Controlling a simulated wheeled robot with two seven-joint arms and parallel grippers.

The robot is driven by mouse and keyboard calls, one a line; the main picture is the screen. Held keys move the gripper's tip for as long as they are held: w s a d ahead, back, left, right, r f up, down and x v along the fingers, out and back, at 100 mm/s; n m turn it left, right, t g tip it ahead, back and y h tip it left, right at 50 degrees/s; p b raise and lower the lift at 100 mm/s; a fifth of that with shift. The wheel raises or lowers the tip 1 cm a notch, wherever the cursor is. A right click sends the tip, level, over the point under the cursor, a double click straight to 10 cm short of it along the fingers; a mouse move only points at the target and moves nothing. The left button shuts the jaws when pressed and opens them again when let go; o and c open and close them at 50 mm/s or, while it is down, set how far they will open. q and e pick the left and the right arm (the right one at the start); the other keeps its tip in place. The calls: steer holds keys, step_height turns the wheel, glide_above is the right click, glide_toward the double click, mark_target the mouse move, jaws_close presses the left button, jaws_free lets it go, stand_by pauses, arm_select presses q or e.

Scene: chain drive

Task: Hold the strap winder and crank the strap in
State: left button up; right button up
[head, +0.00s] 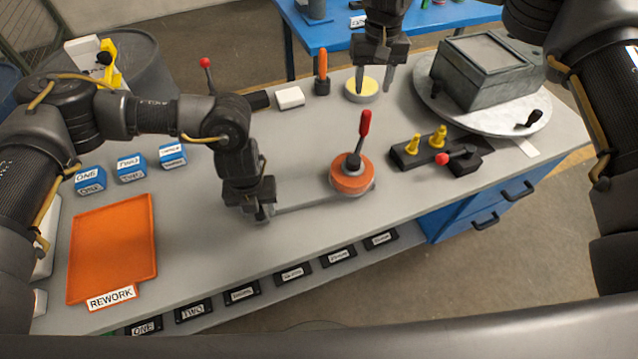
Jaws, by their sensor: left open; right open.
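The strap winder is an orange drum (350,183) on a grey base, near the middle of the bench. A crank with an upright red handle (365,123) stands on its top. A grey strap (310,203) runs from the winder to the left along the bench. My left gripper (262,213) points down, open, at the strap's left end and hides that end; I cannot tell whether it touches the strap. My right gripper (375,84) is open and points down beyond the winder, near a round pale-yellow-topped piece (361,88).
A grey box (485,72) sits on a round turntable (428,100) at the right. A black block with yellow knobs (410,153) and a red-knobbed lever (442,159) stand right of the winder. An orange tray (112,245) and blue blocks (131,166) lie left. Bench between tray and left gripper is clear.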

arm_select(q)
step_height(320, 180, up, 12)
steer(key=shift+f, duration=0.1)
stand_by(0.4)
steer(key=shift+s, duration=0.1)
